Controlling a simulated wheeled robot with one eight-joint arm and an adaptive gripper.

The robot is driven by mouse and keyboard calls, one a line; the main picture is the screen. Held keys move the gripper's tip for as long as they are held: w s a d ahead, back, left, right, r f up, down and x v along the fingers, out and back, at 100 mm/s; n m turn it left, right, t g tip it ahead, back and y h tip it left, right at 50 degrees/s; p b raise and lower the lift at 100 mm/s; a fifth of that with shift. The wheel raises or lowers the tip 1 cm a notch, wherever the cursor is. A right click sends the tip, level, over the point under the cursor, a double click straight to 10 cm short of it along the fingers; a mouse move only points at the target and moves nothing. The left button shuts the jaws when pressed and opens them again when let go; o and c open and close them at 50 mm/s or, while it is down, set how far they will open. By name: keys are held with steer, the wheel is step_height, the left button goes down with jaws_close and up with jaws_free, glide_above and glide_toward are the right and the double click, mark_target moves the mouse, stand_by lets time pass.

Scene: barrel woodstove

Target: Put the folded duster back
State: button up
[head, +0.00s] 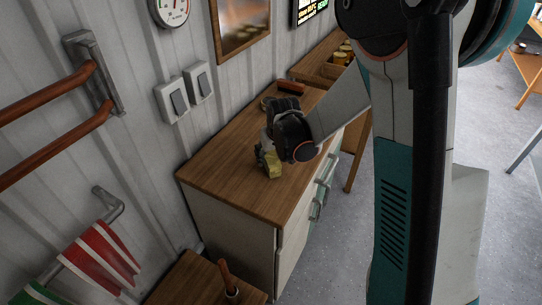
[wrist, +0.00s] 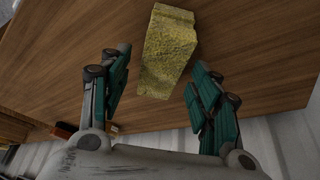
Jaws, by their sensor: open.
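The folded duster (wrist: 168,48) is a yellow, block-shaped cloth on the brown wooden top of the cabinet (head: 222,165). In the head view the duster (head: 274,167) shows near the middle of that top, partly hidden by my gripper (head: 268,158). In the wrist view my gripper (wrist: 160,72) is open, with one finger to each side of the duster's near end. Gaps show between the fingers and the cloth. Most of the duster lies beyond the fingertips. I cannot tell how high the fingers are above the wood.
A reddish-brown object (head: 291,88) lies at the cabinet top's far end. A tray holding yellow jars (head: 341,57) stands on the table beyond. Switches (head: 186,93) and a metal wall border the left side. A wooden handle (head: 228,278) stands up at the front. Bare wood lies in front of the duster.

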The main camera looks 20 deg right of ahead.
steer(key=s+r+t+p, duration=0.1)
steer(key=s+r+p, duration=0.2)
steer(key=s+r, duration=1.4)
steer(key=s+r+t, duration=0.1)
steer(key=s+r, duration=0.3)
steer(key=s, duration=0.6)
steer(key=shift+s+t, duration=0.2)
steer(key=shift+t, duration=0.1)
